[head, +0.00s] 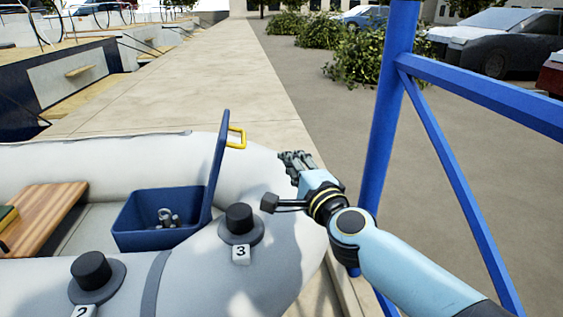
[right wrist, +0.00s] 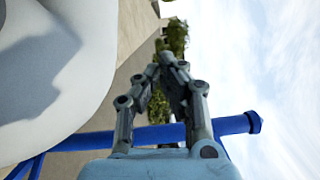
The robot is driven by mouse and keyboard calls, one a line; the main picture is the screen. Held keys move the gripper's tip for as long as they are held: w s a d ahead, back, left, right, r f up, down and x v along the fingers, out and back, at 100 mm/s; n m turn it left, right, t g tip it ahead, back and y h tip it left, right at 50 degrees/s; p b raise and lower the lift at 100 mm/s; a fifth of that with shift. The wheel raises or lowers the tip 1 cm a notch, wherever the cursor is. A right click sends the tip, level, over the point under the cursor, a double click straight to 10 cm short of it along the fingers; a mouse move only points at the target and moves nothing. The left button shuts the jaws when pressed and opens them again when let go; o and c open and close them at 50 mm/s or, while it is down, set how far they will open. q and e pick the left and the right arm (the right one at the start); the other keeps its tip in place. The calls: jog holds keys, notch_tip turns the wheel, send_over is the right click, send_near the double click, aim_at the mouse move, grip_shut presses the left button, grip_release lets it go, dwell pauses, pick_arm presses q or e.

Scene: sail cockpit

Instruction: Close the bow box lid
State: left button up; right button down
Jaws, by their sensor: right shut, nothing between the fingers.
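The blue bow box (head: 160,219) sits in the front of the grey inflatable boat, with a metal shackle-like item (head: 167,217) inside. Its blue lid (head: 217,165) stands upright on the box's right side, so the box is open. A yellow handle (head: 237,137) sticks out from the lid's right face near the top. My right gripper (head: 290,157) is shut and empty, to the right of the lid and handle and apart from them, by the bow tube. It also shows in the right wrist view (right wrist: 166,62). My left gripper is not in view.
A blue post frame (head: 390,110) stands close beside my right arm. Black valve caps (head: 239,218) rise from the grey tube (head: 280,250), one tagged 3. A wooden seat (head: 45,215) lies left of the box. Open paving (head: 190,80) lies beyond.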

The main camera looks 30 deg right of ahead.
jog(key=w+a, duration=0.2)
jog(key=w, duration=0.6)
jog(key=shift+w+r, duration=0.2)
jog(key=shift+r, duration=0.1)
jog(key=shift+a, duration=0.15)
